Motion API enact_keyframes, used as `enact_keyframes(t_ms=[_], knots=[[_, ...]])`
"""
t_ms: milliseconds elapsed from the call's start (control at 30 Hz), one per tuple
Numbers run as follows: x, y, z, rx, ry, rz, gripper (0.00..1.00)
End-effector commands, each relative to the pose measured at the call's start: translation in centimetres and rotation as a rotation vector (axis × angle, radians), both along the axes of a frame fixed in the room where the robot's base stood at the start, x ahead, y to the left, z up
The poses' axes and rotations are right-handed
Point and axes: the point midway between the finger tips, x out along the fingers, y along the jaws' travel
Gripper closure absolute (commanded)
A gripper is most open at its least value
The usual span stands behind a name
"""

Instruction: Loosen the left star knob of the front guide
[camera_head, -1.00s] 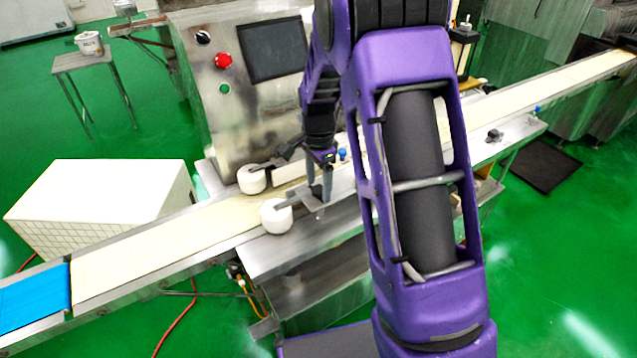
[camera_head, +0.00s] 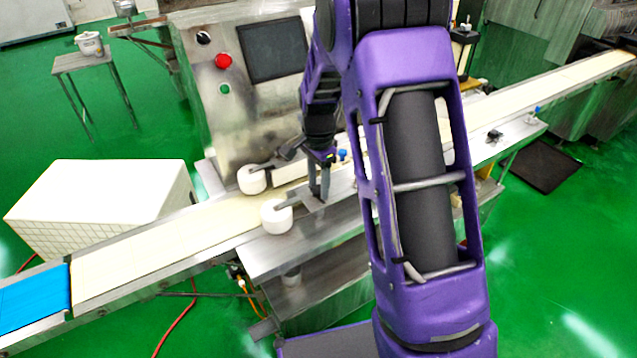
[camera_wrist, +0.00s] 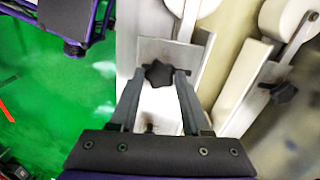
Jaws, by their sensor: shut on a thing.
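The black star knob (camera_wrist: 158,73) of the front guide sits on a metal plate (camera_wrist: 170,48) in the wrist view. My gripper (camera_wrist: 160,75) is shut on this knob, with a fingertip at each side of it. In the head view my gripper (camera_head: 320,196) points down at the front guide, beside its white roller (camera_head: 276,217). The knob is hidden or too small to make out there.
A second guide with its own black star knob (camera_wrist: 284,92) and white roller (camera_head: 251,180) lies across the belt (camera_head: 170,236). The machine's steel housing (camera_head: 225,120) stands behind. A blue knob (camera_head: 342,155) is close to my gripper.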

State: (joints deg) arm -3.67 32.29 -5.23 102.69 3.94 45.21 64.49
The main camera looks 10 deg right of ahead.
Motion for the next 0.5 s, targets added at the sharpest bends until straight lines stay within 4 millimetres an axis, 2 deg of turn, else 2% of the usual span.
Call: enact_keyframes(t_ms=[500], knots=[[0.04, -0.07, 0.08, 0.0, -0.001, 0.429, 1.0]])
